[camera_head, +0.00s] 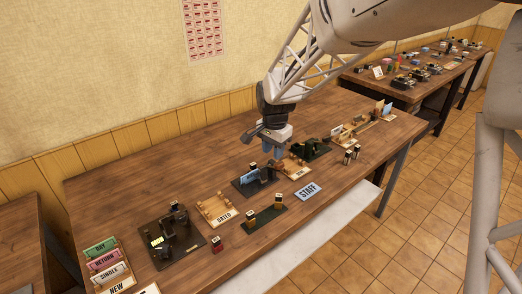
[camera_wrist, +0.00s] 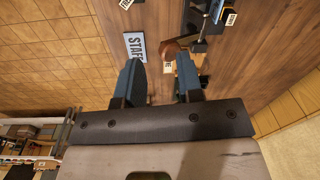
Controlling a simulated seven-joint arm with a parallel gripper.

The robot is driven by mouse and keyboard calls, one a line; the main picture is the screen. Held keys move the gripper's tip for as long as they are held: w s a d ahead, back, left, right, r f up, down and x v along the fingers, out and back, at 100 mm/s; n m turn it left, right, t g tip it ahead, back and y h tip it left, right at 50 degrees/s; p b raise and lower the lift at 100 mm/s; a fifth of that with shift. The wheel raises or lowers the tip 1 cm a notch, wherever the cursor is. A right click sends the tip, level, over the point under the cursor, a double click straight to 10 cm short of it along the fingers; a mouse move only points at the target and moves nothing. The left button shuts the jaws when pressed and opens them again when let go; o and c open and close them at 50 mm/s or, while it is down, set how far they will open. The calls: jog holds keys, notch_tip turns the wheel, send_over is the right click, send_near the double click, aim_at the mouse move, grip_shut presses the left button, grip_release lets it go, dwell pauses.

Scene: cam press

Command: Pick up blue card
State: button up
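My gripper (camera_head: 277,153) is above the middle of the table, fingers pointing down. In the wrist view my gripper (camera_wrist: 159,78) shows two blue fingers set apart with nothing held between them. A light blue card (camera_head: 262,176) stands in a dark press-like device just left of and below the fingers. What seems to be the same card shows at the top of the wrist view (camera_wrist: 216,11). Another blue card (camera_head: 384,109) stands in a wooden holder at the table's right end. A pale blue STAFF plate (camera_head: 308,191) lies near the front edge and also shows in the wrist view (camera_wrist: 135,46).
A wooden tray marked DATED (camera_head: 217,209) and a dark stamping device (camera_head: 171,237) stand to the left. A rack (camera_head: 106,262) of labelled coloured cards is at the far left. A dark green stand (camera_head: 264,219) is in front. The back of the table is clear.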

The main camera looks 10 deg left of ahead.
jog(key=m, duration=0.2)
send_near(250, 177)
jog(key=a, duration=0.1)
jog(key=shift+s+a+g, duration=0.2)
jog(key=shift+s+g, duration=0.1)
jog(key=shift+s, duration=0.15)
jog(key=shift+f, duration=1.25)
jog(key=shift+w+a+f, duration=0.1)
jog(key=shift+a+f, duration=0.05)
jog(key=shift+f, duration=2.45)
grip_shut()
